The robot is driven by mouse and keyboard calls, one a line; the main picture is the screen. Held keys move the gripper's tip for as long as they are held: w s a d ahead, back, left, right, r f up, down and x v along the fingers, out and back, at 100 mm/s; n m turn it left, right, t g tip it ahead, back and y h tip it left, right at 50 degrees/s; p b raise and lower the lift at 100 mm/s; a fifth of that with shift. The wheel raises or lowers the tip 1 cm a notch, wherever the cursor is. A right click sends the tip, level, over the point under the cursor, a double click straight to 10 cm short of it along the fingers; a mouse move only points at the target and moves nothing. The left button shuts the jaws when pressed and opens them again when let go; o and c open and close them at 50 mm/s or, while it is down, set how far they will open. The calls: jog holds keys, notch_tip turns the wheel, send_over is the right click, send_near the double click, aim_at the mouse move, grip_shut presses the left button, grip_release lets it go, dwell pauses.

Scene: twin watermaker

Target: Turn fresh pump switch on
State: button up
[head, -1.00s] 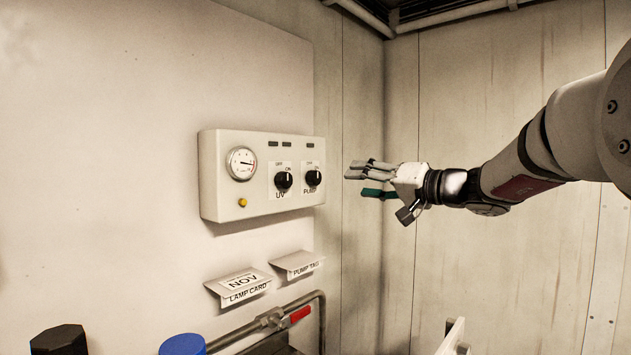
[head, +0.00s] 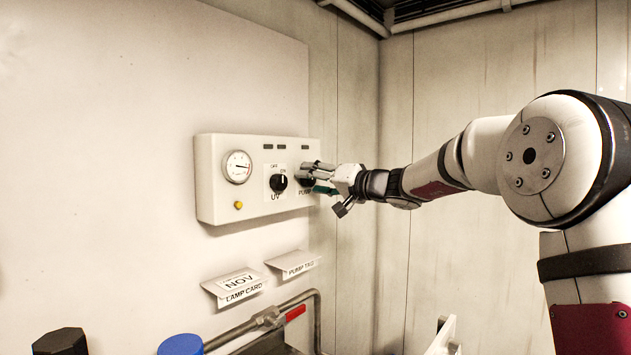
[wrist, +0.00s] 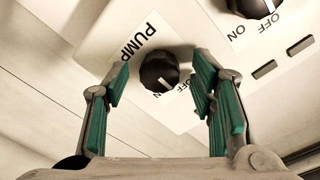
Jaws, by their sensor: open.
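The fresh pump switch is a black round knob (wrist: 157,73) on a white plate lettered PUMP. In the wrist view its white mark points down and slightly right, near a partly hidden OFF label. My gripper (wrist: 162,82) is open, with its green-padded fingers on either side of the knob; I cannot tell whether they touch it. In the head view my gripper (head: 308,172) is at the right end of the white control box (head: 218,205) and partly covers the pump knob (head: 306,183).
The UV knob (head: 278,183) sits just left of the pump knob, close to my fingers. A gauge (head: 238,167) and yellow button (head: 239,205) are further left. Below are the lamp card (head: 236,287), pump tag (head: 293,264) and a pipe with a red handle (head: 295,313).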

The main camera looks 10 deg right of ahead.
jog(key=shift+c, duration=0.6)
jog(key=c, duration=1)
jog(key=shift+m, duration=0.3)
jog(key=shift+m+b, duration=0.55)
jog(key=shift+m, duration=0.35)
jog(key=m, duration=0.3)
jog(key=shift+m, duration=0.3)
jog(key=m+p, duration=0.1)
jog(key=m, duration=0.4)
jog(key=shift+r+m+g, duration=0.1)
jog(key=shift+m+g, duration=0.2)
jog(key=shift+m, duration=0.1)
